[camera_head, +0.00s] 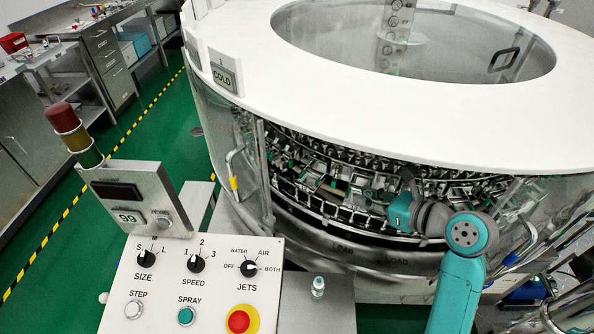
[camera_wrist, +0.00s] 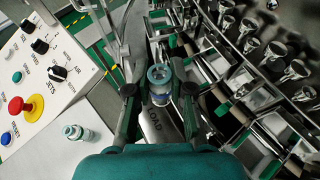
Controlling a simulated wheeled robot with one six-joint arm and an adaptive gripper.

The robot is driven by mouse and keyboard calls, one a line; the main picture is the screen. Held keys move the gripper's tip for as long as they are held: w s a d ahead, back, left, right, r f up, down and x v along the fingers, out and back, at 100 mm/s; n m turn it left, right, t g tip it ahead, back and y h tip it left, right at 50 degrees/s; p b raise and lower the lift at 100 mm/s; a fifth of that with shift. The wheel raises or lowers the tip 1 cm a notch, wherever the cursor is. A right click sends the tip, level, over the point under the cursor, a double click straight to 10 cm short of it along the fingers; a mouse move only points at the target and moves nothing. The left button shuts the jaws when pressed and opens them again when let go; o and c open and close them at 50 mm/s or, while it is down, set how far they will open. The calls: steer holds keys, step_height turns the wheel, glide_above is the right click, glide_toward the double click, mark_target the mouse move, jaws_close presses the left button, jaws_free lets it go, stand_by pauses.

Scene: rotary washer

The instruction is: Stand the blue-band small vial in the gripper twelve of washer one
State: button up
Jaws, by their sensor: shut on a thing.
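In the wrist view a small clear vial with a blue band (camera_wrist: 159,77) is held upright between the two dark fingers of my gripper (camera_wrist: 159,92), its open mouth towards the camera. It is above the front edge marked LOAD, beside the washer's row of metal grippers (camera_wrist: 240,90). In the head view my arm reaches to the load opening of the washer (camera_head: 440,130), and my wrist hides the fingers and the held vial. Number marks on the washer's grippers are too small to read, so I cannot tell which is twelve.
Another small vial (camera_head: 318,287) stands on the steel shelf (camera_head: 335,310) right of the control panel (camera_head: 205,290); it also shows in the wrist view (camera_wrist: 72,132). A counter box (camera_head: 135,200) reads 99. The washer's white rim overhangs the opening. Benches stand at the far left.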

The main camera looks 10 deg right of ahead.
steer(key=w+a, duration=0.2)
steer(key=w, duration=0.3)
steer(key=w+a, duration=0.3)
steer(key=w, duration=0.2)
steer(key=w+a, duration=0.3)
steer(key=w, duration=0.2)
steer(key=shift+w+a, duration=0.25)
steer(key=shift+w, duration=0.1)
steer(key=shift+f, duration=1.7)
steer(key=shift+f, duration=0.45)
steer(key=o, duration=0.5)
steer(key=shift+r, duration=0.1)
